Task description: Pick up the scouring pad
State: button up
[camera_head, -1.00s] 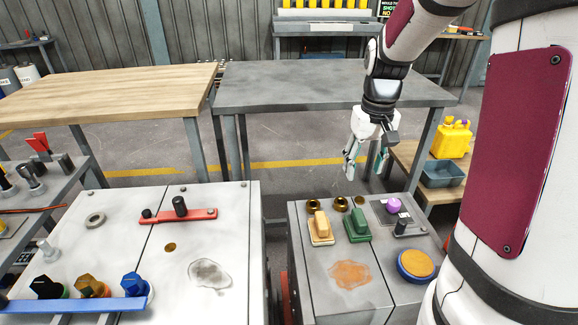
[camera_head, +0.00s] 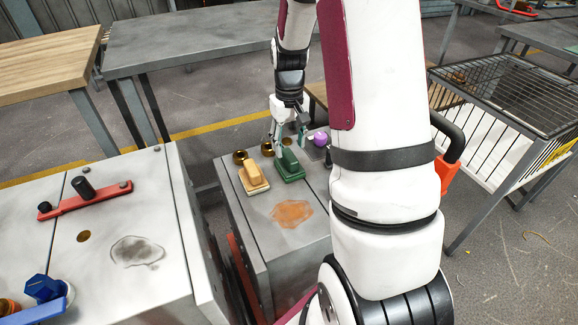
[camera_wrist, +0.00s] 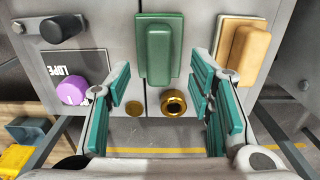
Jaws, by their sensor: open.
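The green pad with a raised green grip (camera_head: 289,166), which I take as the scouring pad, lies flat on the grey cabinet top. In the wrist view the green pad (camera_wrist: 159,50) lies ahead, between the lines of the two fingers. My gripper (camera_head: 288,140) is open and empty, with teal finger pads. It hangs just above and behind the green pad. In the wrist view the gripper (camera_wrist: 160,80) has its fingers spread wider than the grip. No contact with the pad shows.
A tan block on a pale base (camera_head: 253,178) lies close left of the green pad. Brass rings (camera_wrist: 174,102), a purple knob (camera_wrist: 72,92) and a black handle (camera_wrist: 63,28) are nearby. An orange stain (camera_head: 291,213) marks the cabinet top. A wire cart (camera_head: 505,110) stands right.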

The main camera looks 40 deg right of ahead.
aim_at(289, 155)
notch_tip(289, 155, down, 5)
jog(key=shift+d+f+b, duration=0.1)
jog(key=shift+b, duration=0.85)
grip_shut()
